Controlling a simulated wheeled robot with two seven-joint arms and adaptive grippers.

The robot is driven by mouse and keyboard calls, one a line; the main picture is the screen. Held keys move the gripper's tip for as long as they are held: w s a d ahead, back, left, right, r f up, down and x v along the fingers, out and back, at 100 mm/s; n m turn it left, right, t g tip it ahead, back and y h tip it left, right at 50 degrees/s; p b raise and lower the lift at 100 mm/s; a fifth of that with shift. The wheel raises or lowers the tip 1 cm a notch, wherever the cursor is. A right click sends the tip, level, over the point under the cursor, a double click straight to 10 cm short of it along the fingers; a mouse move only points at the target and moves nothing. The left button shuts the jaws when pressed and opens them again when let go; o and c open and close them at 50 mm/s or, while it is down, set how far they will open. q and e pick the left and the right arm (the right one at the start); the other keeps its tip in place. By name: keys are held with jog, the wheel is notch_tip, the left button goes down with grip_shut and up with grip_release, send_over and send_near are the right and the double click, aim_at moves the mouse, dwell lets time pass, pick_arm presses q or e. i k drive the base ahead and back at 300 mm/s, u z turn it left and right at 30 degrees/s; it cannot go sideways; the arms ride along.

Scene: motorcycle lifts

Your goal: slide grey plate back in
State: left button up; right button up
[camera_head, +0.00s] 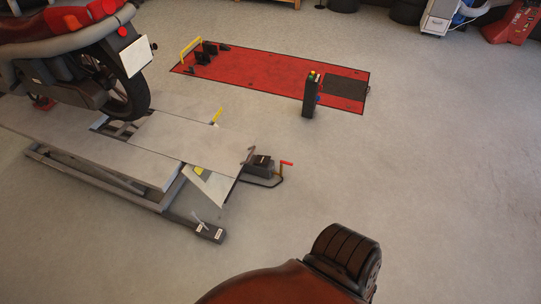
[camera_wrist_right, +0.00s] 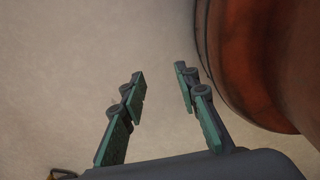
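A motorcycle lift (camera_head: 85,145) stands at the left in the head view, with a flat grey plate (camera_head: 195,135) at its right end. The plate lies level and its right end reaches over a triangular support. A dark gap (camera_head: 118,128) shows in the deck between the plate's left end and the rest of the deck, just below the rear wheel. My right gripper (camera_wrist_right: 158,88) shows in the wrist view, open and empty above bare floor. It is not seen in the head view, and the plate is not in the wrist view. My left gripper is not in view.
A motorcycle (camera_head: 75,60) stands on the lift. A black pedal unit with a red handle (camera_head: 265,168) sits beside the plate's right end. A red floor lift (camera_head: 260,75) and a dark control post (camera_head: 311,97) are farther back. The floor at right is clear.

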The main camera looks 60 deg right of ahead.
aim_at(218, 150)
jog(key=z, duration=1.5)
